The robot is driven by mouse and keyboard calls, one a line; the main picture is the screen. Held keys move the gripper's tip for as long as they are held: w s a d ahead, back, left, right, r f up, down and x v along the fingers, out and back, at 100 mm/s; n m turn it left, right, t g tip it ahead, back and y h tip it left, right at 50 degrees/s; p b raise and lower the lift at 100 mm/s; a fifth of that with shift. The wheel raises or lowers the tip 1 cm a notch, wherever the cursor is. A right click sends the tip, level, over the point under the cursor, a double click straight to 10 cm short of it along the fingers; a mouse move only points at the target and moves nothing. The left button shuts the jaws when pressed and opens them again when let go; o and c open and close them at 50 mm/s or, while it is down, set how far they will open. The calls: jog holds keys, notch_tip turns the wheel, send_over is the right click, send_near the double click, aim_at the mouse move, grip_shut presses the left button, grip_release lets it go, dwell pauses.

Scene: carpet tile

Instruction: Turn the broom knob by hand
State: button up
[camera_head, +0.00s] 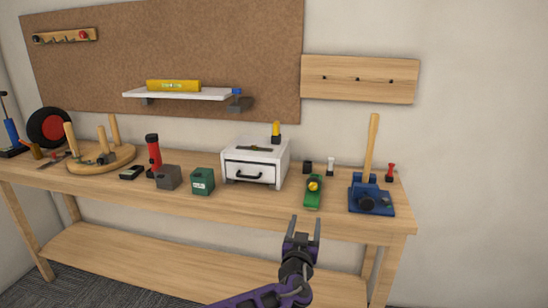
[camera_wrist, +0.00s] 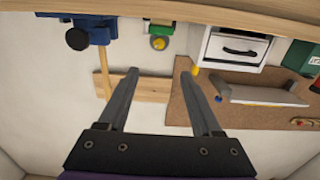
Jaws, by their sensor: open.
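A blue clamp-like base (camera_head: 384,199) stands at the right end of the workbench, with a wooden handle (camera_head: 373,145) rising upright from it. A dark round knob (camera_head: 367,204) sits on its front; I take this for the broom knob. In the wrist view, which looks upside down, the knob (camera_wrist: 77,39) is at the upper left, with the blue base (camera_wrist: 98,29) around it. My gripper (camera_head: 305,222) is open and empty, left of the knob and apart from it. Its two fingers also show in the wrist view (camera_wrist: 158,68). Nothing hides the knob.
A white drawer box (camera_head: 255,163), a green box (camera_head: 203,181) and a grey block (camera_head: 168,177) stand further left. A red-topped piece (camera_head: 390,172) is behind right. The lower shelf (camera_head: 160,262) is bare.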

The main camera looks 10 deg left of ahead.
jog(key=s+a+r+y+p, duration=0.1)
jog(key=a+r+y, duration=0.2)
jog(key=r, duration=0.7)
jog(key=s+a+r+g+y+p, duration=0.1)
jog(key=a+r, duration=0.4)
jog(key=r, duration=0.5)
jog(key=shift+s+r+n+y+p, duration=0.15)
jog(key=shift+s+n+y+p, duration=0.25)
jog(key=shift+s+y, duration=0.65)
jog(key=shift+w+y, duration=0.25)
jog(key=shift+w, duration=0.05)
